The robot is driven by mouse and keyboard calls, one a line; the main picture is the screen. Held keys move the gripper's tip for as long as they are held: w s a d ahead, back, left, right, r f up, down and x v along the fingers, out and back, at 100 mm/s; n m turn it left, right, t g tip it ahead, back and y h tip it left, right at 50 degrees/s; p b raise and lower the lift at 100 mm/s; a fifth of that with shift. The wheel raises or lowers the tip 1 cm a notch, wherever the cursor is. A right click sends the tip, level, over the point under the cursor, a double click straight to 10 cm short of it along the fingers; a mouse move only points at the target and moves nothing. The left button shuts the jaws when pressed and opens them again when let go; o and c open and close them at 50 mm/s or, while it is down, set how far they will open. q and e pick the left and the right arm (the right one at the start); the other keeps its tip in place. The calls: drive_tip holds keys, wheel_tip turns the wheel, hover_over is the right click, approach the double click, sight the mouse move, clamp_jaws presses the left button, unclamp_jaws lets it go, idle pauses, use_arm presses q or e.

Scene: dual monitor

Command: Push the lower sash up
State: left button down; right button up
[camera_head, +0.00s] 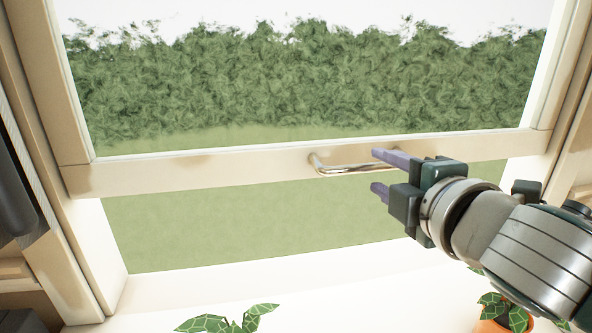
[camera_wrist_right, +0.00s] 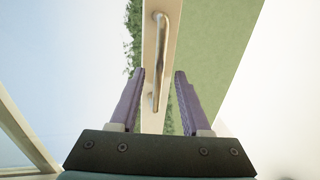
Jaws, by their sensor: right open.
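The lower sash (camera_head: 200,171) is a pale frame with a bottom rail. It stands raised, with an open gap between the rail and the sill. A shiny metal handle (camera_head: 318,166) is fixed to the rail. My right gripper (camera_head: 378,173) is open at the handle's right part, its purple upper finger overlapping the bar in the head view. In the right wrist view, the handle (camera_wrist_right: 161,45) runs lengthwise between the two fingertips (camera_wrist_right: 160,76), with space on both sides. Contact cannot be told. My left gripper is not in view.
A pale sill (camera_head: 280,282) lies below the gap. A green-leaved plant (camera_head: 228,322) stands at the bottom middle, and another in an orange pot (camera_head: 508,318) at the lower right, below my right arm. Window jambs (camera_head: 60,215) border the sash. A hedge is outside.

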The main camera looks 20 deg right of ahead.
drive_tip(key=v, duration=0.6)
drive_tip(key=shift+s, duration=0.1)
drive_tip(key=s+a+f+m+g+y+p, duration=0.1)
drive_tip(key=s+a+f+m+g, duration=0.25)
drive_tip(key=s, duration=0.25)
drive_tip(key=s+a+f+m+g+y, duration=0.2)
drive_tip(key=s+f+m+g, duration=0.15)
drive_tip(key=s+m, duration=0.2)
drive_tip(key=s+a+f+m+g+y+p, duration=0.1)
drive_tip(key=s+a+f+m+g, duration=0.15)
drive_tip(key=s+m+g, duration=0.35)
wheel_tip(320, 180, up, 37)
drive_tip(key=n+t+p, duration=0.1)
drive_tip(key=p, duration=3.5)
drive_tip(key=shift+n, duration=0.4)
drive_tip(key=shift+s+a+f, duration=0.1)
drive_tip(key=shift+f, duration=0.1)
